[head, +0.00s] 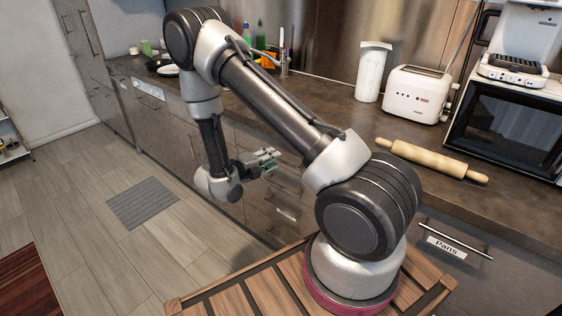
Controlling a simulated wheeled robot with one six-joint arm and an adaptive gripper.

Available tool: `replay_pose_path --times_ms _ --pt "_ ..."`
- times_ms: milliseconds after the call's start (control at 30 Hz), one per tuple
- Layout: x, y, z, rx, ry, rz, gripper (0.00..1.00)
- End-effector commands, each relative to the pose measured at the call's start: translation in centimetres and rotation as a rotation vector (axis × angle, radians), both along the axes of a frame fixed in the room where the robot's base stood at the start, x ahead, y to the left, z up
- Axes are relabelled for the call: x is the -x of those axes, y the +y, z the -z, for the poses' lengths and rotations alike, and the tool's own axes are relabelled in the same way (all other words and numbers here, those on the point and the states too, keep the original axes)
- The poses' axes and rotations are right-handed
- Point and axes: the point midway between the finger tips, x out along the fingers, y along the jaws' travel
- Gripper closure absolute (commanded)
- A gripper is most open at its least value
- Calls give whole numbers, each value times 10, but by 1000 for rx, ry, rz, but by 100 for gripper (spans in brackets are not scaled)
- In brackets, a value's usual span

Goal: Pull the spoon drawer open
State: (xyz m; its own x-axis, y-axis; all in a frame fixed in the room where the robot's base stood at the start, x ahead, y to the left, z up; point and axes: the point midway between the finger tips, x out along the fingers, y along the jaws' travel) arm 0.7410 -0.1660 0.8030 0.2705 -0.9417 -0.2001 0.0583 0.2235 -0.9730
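My gripper (270,160) is held out in front of the drawer fronts below the counter, at the middle of the picture. Its fingers are small in view, and I cannot see whether they are open or shut. A bank of grey-brown drawers (258,222) lies behind and below it, partly hidden by my arm. One drawer there has a pale label (287,213) that is too small to read. I cannot tell which drawer is the spoon drawer. The drawer fronts that show look closed, and I cannot tell whether the gripper touches one.
A drawer labelled Pans (447,247) is at the lower right. A grey mat (142,203) lies on the open floor at left.

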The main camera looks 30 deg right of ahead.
Motion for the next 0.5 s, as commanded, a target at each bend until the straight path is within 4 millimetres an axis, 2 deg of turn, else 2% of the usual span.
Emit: replay_pose_path --times_ms 33,167,267,500 --pt "0 4 14 18 46 -37 69" --pt "-2 7 30 39 106 -88 69" --pt "-5 -3 34 43 114 -92 69" --pt "-19 -41 42 41 110 -90 69"
